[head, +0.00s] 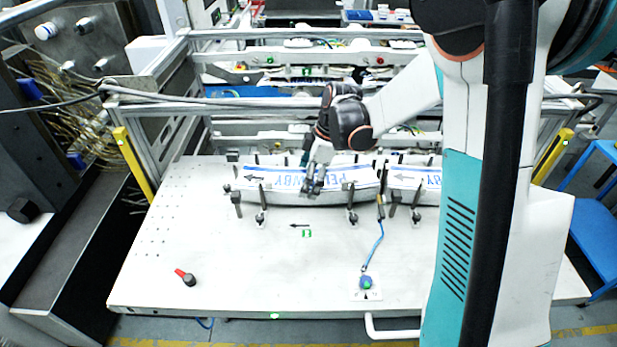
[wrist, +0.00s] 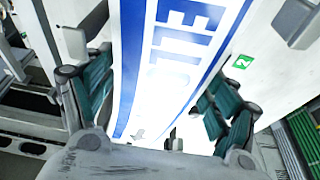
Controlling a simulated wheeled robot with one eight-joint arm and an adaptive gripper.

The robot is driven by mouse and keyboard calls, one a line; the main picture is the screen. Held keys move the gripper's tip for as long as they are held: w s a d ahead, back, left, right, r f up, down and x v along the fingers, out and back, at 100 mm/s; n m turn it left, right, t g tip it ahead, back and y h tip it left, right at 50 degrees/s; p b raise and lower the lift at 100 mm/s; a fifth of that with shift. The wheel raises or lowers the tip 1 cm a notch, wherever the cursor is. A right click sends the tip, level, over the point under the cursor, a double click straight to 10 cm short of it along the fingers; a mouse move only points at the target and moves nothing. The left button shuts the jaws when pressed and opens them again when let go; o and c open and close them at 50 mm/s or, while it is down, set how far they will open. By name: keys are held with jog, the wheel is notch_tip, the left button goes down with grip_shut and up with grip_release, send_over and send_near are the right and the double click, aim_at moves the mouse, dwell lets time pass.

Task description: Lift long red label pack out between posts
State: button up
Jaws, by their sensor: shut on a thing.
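A long white label pack (head: 345,184) with blue bands and blue lettering lies between short black posts (head: 352,205) on the white table. I see no red on it. My gripper (head: 314,188) reaches down over its middle, one finger on each side. The wrist view shows the pack (wrist: 165,60) running between the teal finger pads, and the gripper is shut on it. I cannot tell whether the pack is clear of the table. A similar blue-and-white pack (head: 405,178) lies to the right, partly hidden by my arm.
A metal frame with rails (head: 250,103) stands behind the packs. Yellow posts (head: 133,165) flank the table.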

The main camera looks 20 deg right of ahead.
notch_tip(320, 180, up, 14)
jog(key=p, duration=0.7)
jog(key=shift+s+f, duration=0.15)
jog(key=shift+f, duration=0.05)
dwell(1.7)
jog(key=shift+s, duration=0.1)
dwell(0.5)
